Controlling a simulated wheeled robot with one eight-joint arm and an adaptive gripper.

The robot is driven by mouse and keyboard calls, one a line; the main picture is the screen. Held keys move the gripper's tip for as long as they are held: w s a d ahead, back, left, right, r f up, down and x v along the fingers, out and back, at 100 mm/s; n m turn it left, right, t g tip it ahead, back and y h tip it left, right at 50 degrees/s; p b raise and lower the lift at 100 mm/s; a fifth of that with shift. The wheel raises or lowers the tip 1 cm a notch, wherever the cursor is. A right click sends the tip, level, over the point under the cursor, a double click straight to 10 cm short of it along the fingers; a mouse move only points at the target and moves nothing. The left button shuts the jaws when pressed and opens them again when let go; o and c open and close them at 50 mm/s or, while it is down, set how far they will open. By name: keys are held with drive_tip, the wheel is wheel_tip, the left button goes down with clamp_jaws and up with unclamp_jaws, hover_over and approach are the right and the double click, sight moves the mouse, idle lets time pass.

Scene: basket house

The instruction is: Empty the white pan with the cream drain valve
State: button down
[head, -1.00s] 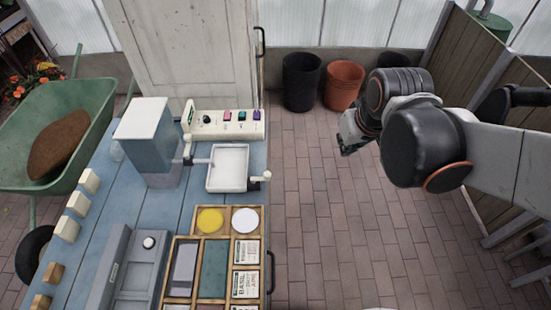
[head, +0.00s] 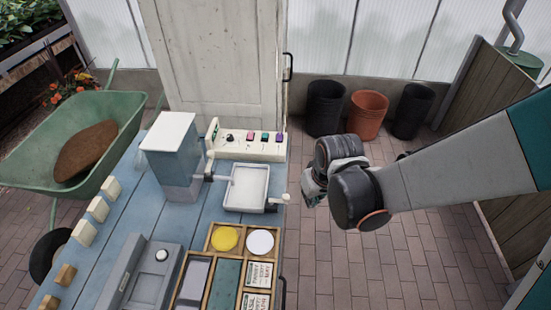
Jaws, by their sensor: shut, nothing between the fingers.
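The white pan (head: 247,188) is a shallow square tray on the blue bench, in front of the control panel. The cream drain valve (head: 284,198) sticks out from the pan's right side at the bench edge. I cannot tell whether the pan holds liquid. My gripper (head: 309,197) is shut and empty, to the right of the valve and apart from it. My own wrist hides part of the gripper.
A grey-blue box with a white top (head: 172,150) stands left of the pan. A cream panel with coloured buttons (head: 247,146) is behind it. A wooden tray (head: 216,240) with discs and cards lies in front. A green wheelbarrow (head: 112,130) stands left; pots (head: 368,113) stand behind. Brick floor right of the bench is clear.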

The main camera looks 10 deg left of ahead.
drive_tip(key=s, duration=0.1)
drive_tip(key=a, duration=0.1)
drive_tip(key=s, duration=0.1)
drive_tip(key=shift+s+a+r, duration=0.15)
drive_tip(key=shift+s+a, duration=0.1)
drive_tip(key=shift+s, duration=0.1)
drive_tip(key=b, duration=0.7)
approach(279, 200)
drive_tip(key=s+d+f, duration=0.2)
drive_tip(key=d+f, duration=0.2)
drive_tip(key=f, duration=0.1)
drive_tip(key=shift+w+a, duration=0.25)
drive_tip(key=shift+a, duration=0.2)
